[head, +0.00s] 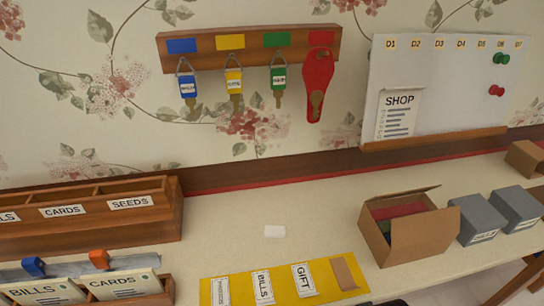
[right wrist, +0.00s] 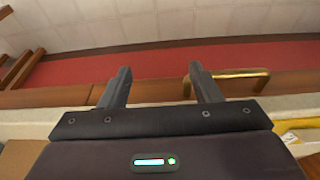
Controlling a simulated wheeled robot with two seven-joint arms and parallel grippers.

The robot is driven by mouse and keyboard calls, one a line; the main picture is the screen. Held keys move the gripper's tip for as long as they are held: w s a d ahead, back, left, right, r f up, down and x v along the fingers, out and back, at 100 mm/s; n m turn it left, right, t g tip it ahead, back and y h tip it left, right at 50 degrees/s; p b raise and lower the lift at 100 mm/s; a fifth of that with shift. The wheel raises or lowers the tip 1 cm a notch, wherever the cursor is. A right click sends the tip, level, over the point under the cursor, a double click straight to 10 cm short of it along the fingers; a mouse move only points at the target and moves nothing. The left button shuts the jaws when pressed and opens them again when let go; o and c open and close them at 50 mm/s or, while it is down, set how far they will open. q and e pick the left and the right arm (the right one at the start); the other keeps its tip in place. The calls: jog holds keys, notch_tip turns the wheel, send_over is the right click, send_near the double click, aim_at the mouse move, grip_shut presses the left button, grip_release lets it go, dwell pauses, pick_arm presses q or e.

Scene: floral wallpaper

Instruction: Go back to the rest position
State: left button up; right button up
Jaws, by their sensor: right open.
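My right gripper (right wrist: 162,82) shows in the right wrist view with its two dark fingers apart and nothing between them. Beyond the fingers lie a wooden edge with a brass handle (right wrist: 230,74) and a red strip (right wrist: 150,62). The handle is close to the right finger; I cannot tell whether they touch. In the head view a small dark shape sits at the bottom edge, too cut off to identify. My left gripper is not in view.
A key rack (head: 345,50) and a whiteboard (head: 450,80) hang on the wall. On the pale table (head: 225,215) are an open cardboard box (head: 425,235), grey boxes (head: 480,218), a yellow mat (head: 240,293) with cards, and wooden sorters (head: 90,232) at left.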

jog(key=s+f+g+b, duration=0.1)
jog(key=s+f, duration=0.2)
jog(key=f, duration=1.1)
jog(key=s+f+b, duration=0.1)
jog(key=s+f, duration=0.1)
jog(key=f, duration=1.1)
jog(key=s+d+f, duration=0.2)
jog(key=s+f, duration=0.6)
jog(key=s, duration=0.1)
jog(key=s+d+f+g+b, duration=0.1)
jog(key=s+f, duration=0.7)
jog(key=s, duration=0.1)
jog(key=shift+d+f, duration=0.2)
jog(key=shift+d, duration=0.2)
jog(key=shift+s, duration=0.1)
